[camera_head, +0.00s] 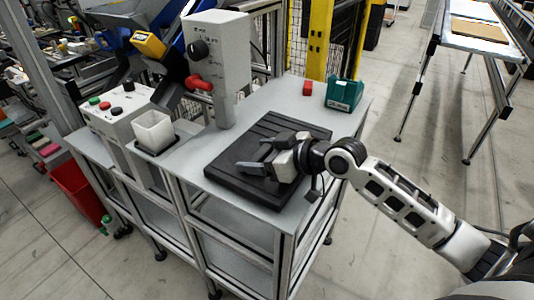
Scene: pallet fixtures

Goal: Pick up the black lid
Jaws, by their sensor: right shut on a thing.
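The black lid (232,182) is a flat dark rectangular plate with ridges. It lies on, or very close above, the grey table top at the front of the bench. My right gripper (252,157) reaches in from the right, low over the middle of the lid, its dark fingers pointing left. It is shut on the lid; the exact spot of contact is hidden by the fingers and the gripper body. My left gripper is not in the view.
A grey press column (217,60) with a red handle stands behind the lid. A white cup (153,131) and a button box (115,112) are at the left. The table's front edge is close to the lid.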

